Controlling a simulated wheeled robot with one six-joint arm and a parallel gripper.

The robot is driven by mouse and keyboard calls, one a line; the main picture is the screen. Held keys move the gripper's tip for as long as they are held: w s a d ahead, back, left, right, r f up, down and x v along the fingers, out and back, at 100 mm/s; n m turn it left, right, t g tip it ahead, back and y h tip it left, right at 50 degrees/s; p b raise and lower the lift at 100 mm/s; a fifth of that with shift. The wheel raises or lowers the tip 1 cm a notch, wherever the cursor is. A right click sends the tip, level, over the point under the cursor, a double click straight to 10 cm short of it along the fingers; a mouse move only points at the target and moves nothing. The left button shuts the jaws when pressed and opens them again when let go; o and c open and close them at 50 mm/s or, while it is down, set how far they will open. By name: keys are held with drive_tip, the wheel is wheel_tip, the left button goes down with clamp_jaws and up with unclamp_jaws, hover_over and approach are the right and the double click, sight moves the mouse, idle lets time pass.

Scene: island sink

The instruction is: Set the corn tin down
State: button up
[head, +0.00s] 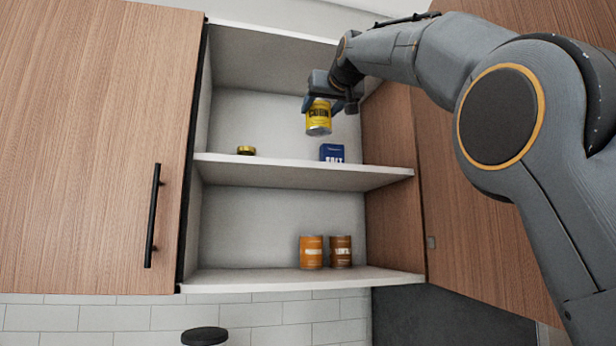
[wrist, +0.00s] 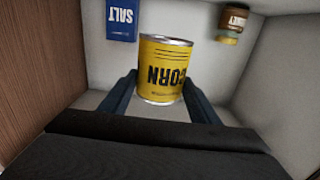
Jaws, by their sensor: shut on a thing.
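The yellow corn tin (head: 318,118) is in my gripper (head: 333,100), held in the air above the cabinet's middle shelf (head: 290,172). My gripper is shut on the tin's upper part. In the wrist view the corn tin (wrist: 163,70) sits between the two fingers of my gripper (wrist: 160,92), with its label upside down in the picture. The tin looks roughly upright in the head view, with its lower end apart from the shelf.
A blue salt box (head: 332,153) stands on the middle shelf, right of the tin. A small jar with a yellow lid (head: 246,150) is at the left. Two brown-orange tins (head: 311,252) (head: 341,251) stand on the bottom shelf. A cabinet door (head: 90,150) is at the left.

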drive_tip(key=shift+w, duration=0.3)
drive_tip(key=shift+w+f, duration=0.1)
drive_tip(key=shift+f, duration=4.85)
drive_tip(key=shift+b, duration=0.3)
drive_tip(key=o, duration=1.5)
drive_tip(key=shift+f, duration=0.15)
drive_tip(key=shift+c, duration=0.2)
